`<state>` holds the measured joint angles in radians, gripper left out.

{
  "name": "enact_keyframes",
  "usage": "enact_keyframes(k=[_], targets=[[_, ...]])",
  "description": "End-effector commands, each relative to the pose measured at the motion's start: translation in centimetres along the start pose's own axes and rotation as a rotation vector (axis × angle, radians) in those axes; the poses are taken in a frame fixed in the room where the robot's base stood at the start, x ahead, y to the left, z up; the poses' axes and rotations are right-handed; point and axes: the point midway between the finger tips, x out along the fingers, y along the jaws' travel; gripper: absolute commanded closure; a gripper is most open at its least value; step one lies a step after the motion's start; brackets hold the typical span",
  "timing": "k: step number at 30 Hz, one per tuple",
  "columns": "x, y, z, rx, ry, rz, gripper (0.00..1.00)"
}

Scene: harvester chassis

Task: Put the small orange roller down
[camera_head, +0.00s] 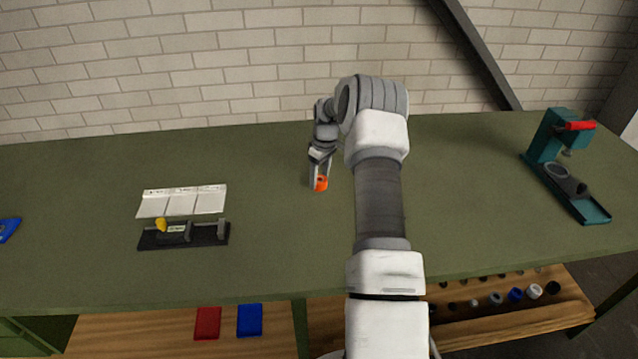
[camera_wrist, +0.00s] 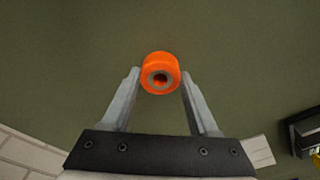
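The small orange roller (camera_head: 321,184) is at the tips of my gripper (camera_head: 317,172), at or just above the green tabletop; I cannot tell whether it touches the surface. In the wrist view the roller (camera_wrist: 160,60) shows its round end and dark central hole. It sits between the two fingertips of my gripper (camera_wrist: 160,80), with one finger close against each side. The gripper appears shut on it.
A black fixture with a yellow part (camera_head: 184,235) and white sheets (camera_head: 182,201) lie to the left. A teal press with a red handle (camera_head: 565,165) stands at the right. A blue item (camera_head: 8,228) is at the far left edge. The green table (camera_head: 270,220) around the roller is clear.

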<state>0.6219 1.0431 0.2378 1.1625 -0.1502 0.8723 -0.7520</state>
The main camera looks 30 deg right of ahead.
Motion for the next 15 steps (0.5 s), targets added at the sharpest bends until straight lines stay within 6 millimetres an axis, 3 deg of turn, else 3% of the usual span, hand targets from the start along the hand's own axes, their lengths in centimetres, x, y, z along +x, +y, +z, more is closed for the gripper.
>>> enact_keyframes(k=[1, 9, 15], targets=[[-0.01, 0.0, 0.0, 0.0, 0.0, 0.0, 0.51], [-0.03, 0.0, 0.01, 0.0, 0.0, 0.0, 0.99], [-0.07, 0.01, -0.01, 0.0, 0.0, 0.0, 1.0]])
